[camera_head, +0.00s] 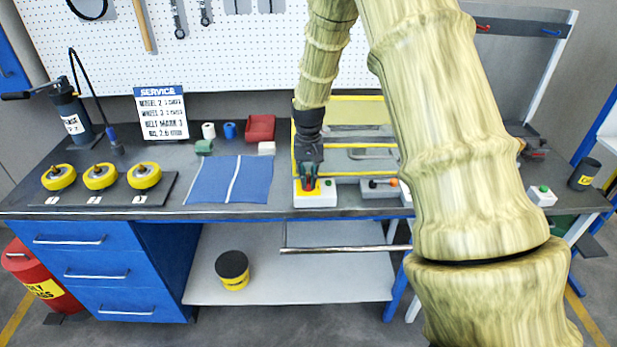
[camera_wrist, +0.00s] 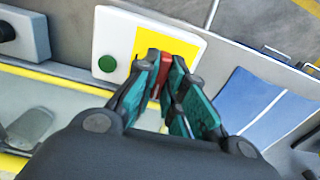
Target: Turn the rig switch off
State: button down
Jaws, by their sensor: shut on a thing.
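The rig switch is a white box (camera_head: 315,199) with a yellow plate, a red knob and a green button, standing near the front edge of the bench. In the wrist view the white box (camera_wrist: 112,35) shows its green button (camera_wrist: 107,63) left of the yellow plate. My gripper (camera_head: 309,181) points down over the box from behind. In the wrist view its teal fingers are closed on the red knob (camera_wrist: 154,62), which is partly hidden between them. The knob's exact angle is hard to tell.
A grey box (camera_head: 370,194) with a lever stands just right of the switch. A blue mat (camera_head: 215,180) lies to the left, with yellow wheels (camera_head: 100,177) on a dark plate beyond it. A yellow-edged frame (camera_head: 340,100) stands behind. My arm hides part of the right bench.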

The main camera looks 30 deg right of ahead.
aim_at(309, 179)
jog(key=shift+s+a+f, duration=0.1)
jog(key=shift+s+f, duration=0.1)
jog(key=c, duration=1.5)
grip_release()
jog(key=shift+w, duration=0.1)
jog(key=shift+r, duration=0.2)
notch_tip(309, 179, up, 12)
jog(key=shift+f, duration=0.15)
